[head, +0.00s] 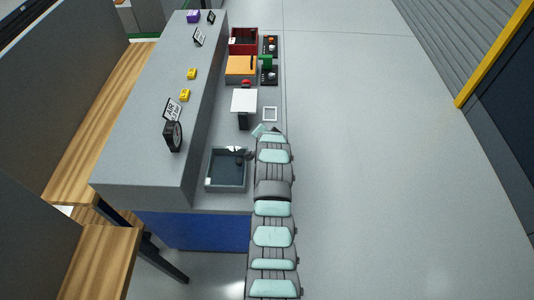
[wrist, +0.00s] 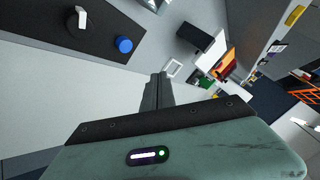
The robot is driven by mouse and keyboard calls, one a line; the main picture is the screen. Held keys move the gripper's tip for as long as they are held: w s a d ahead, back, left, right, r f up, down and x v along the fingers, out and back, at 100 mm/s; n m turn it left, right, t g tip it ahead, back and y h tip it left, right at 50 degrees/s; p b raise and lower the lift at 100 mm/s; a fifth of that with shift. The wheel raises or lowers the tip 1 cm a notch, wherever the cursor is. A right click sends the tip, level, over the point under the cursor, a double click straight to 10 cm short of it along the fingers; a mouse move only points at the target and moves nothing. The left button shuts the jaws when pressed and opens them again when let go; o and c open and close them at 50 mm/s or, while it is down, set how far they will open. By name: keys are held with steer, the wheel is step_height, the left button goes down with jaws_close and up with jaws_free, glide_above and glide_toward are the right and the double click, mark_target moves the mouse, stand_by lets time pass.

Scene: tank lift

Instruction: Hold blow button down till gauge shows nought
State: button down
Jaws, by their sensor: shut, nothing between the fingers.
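A blue round button (wrist: 124,44) sits on a dark panel (wrist: 95,28) in the wrist view, beside a pale knob or lever (wrist: 77,17). No label shows on it, so I cannot tell if it is the blow button. My gripper (wrist: 157,90) is shut and empty, apart from the blue button, which is up and left of the fingertips in the wrist view. In the head view my arm hides most of the gripper.
A grey open tank (head: 209,181) stands left of my arm. A white plate on a black stand (head: 243,101), a white square outline (head: 270,114), an orange box (head: 240,66) and a red bin (head: 243,36) lie farther along. The floor (head: 380,170) at right is clear.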

step_height(320, 180, down, 7)
steer(key=b, duration=0.3)
stand_by(2.0)
steer(key=shift+f, duration=0.45)
steer(key=shift+f+b, duration=0.35)
steer(key=shift+f, duration=0.1)
stand_by(0.4)
steer(key=shift+r, duration=0.15)
stand_by(1.2)
steer(key=shift+r+p, duration=0.5)
steer(key=shift+r, duration=0.25)
steer(key=shift+r+p, duration=1.35)
steer(key=shift+r, duration=1.25)
steer(key=shift+f, duration=0.1)
